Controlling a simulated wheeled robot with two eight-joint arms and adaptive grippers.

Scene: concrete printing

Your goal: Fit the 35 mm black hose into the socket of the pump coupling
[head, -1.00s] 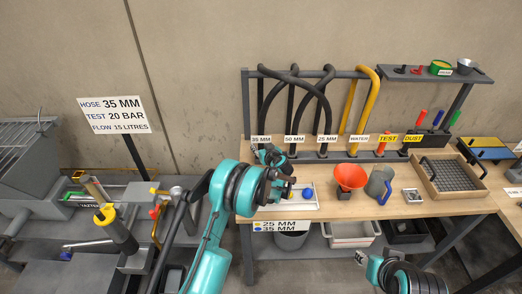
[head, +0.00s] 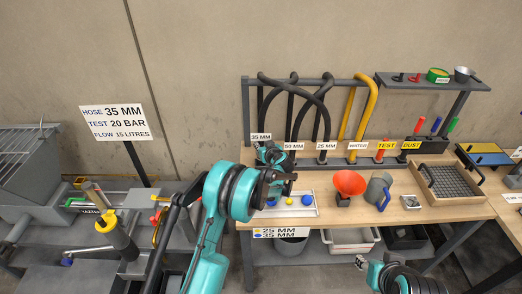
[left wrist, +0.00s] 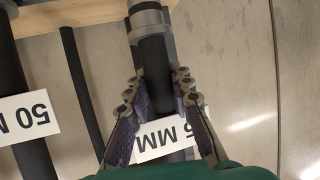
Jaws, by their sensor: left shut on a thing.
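The 35 mm black hose (head: 261,105) hangs at the left end of the rack, above the 35 MM label (head: 261,136). My left gripper (head: 268,153) is at that label. In the left wrist view my left gripper (left wrist: 158,95) is shut on the black hose (left wrist: 157,75), one finger on each side, beside a grey collar (left wrist: 148,22). A machine with a yellow-ringed dark cylinder (head: 118,238) stands at the left; I cannot tell which part is the coupling socket. My right gripper (head: 372,272) is low at the bottom, its jaws unclear.
A sign (head: 112,118) reads hose 35 MM. The 50 MM hose (head: 290,112) hangs close by. On the bench are a tray (head: 312,211) with yellow and blue pieces, a red funnel (head: 349,182), a grey jug (head: 377,188) and a mesh tray (head: 475,187).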

